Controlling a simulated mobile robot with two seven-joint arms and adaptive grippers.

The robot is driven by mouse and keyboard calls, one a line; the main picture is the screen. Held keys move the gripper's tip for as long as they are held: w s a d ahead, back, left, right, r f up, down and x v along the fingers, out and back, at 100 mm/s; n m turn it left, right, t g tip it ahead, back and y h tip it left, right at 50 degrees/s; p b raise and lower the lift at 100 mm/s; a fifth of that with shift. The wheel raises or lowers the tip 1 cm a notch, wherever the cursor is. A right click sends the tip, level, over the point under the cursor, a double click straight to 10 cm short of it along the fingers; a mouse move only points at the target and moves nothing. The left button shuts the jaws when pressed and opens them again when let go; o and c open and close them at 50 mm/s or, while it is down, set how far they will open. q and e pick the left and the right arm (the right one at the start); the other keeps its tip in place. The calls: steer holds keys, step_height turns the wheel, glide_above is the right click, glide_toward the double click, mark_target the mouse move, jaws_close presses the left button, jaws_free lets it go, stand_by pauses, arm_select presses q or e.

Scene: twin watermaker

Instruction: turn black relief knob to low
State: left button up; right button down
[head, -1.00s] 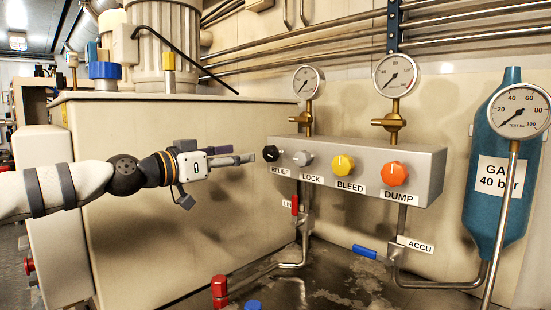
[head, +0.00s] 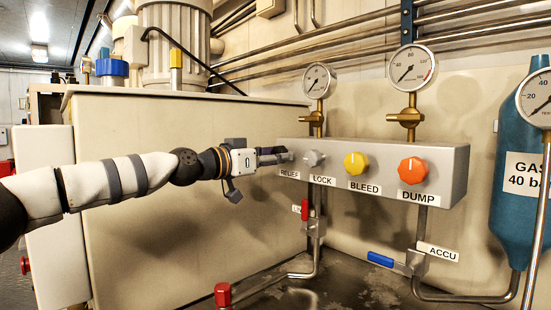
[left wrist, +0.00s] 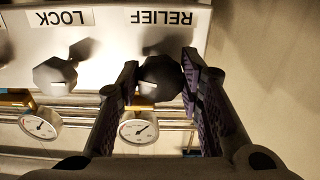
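The black relief knob (left wrist: 160,78) shows in the left wrist view, under the upside-down RELIEF label. In the head view it is hidden behind the fingers of my left gripper (head: 284,156), just above the RELIEF label (head: 289,174). In the left wrist view my left gripper (left wrist: 159,75) has one finger on each side of the knob. The fingers are apart and very close to its sides; I see no clear grip on it. The knob's pointer setting cannot be read. My right gripper is not in view.
The grey lock knob (head: 313,158) is close beside the fingers; it also shows in the left wrist view (left wrist: 55,76). The yellow bleed knob (head: 356,163) and orange dump knob (head: 413,170) sit farther right. Gauges (head: 319,80) stand above the grey panel (head: 453,175).

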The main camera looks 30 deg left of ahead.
arm_select(q)
steer(key=shift+n, duration=0.3)
steer(key=n, duration=0.6)
steer(key=n+p, duration=0.1)
steer(key=n, duration=0.6)
steer(key=n+p, duration=0.1)
steer(key=n, duration=0.5)
steer(key=shift+d+r+n, duration=0.25)
steer(key=shift+n, duration=0.05)
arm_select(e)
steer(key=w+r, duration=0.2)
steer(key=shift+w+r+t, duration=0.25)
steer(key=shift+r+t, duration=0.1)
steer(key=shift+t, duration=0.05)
arm_select(q)
steer(key=shift+n, duration=0.3)
steer(key=o, duration=1.2)
steer(key=shift+c, duration=0.2)
